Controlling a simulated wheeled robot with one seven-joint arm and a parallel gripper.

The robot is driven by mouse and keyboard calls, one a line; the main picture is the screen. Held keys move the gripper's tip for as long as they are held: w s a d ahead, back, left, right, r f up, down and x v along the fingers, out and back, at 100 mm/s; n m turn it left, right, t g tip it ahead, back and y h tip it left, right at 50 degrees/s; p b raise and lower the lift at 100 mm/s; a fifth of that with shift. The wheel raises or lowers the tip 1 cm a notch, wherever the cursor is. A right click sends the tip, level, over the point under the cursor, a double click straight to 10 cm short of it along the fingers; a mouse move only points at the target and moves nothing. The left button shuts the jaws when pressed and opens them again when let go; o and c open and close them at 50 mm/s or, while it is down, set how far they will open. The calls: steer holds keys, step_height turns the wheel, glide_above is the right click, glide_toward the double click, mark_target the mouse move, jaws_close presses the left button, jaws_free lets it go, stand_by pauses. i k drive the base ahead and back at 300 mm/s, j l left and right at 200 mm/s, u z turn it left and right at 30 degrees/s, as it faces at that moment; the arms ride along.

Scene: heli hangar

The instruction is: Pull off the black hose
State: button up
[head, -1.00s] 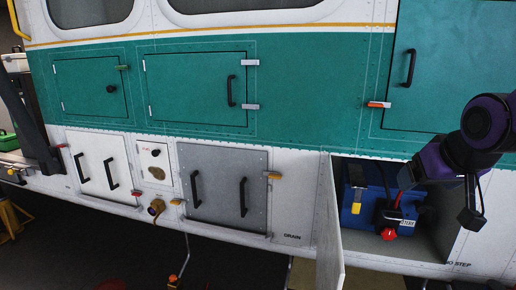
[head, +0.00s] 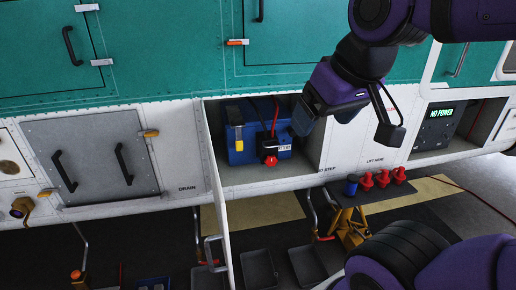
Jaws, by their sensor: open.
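A blue battery (head: 241,152) stands in the open compartment in the head view. A black connector (head: 266,146) with a red knob (head: 271,161) sits on its front, and a red cable rises above it. My gripper (head: 323,119) is open and appears empty. It is in front of the compartment's right side, right of the battery and apart from it in the picture.
The open door (head: 218,215) hangs at the compartment's left edge. A right-hand bay holds a unit reading NO POWER (head: 436,128). Red caps (head: 382,179) and a blue one stand below it. A yellow stand (head: 350,232) and dark trays (head: 258,268) are on the floor.

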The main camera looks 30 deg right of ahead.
mark_target(292, 133)
steer(key=z, duration=0.75)
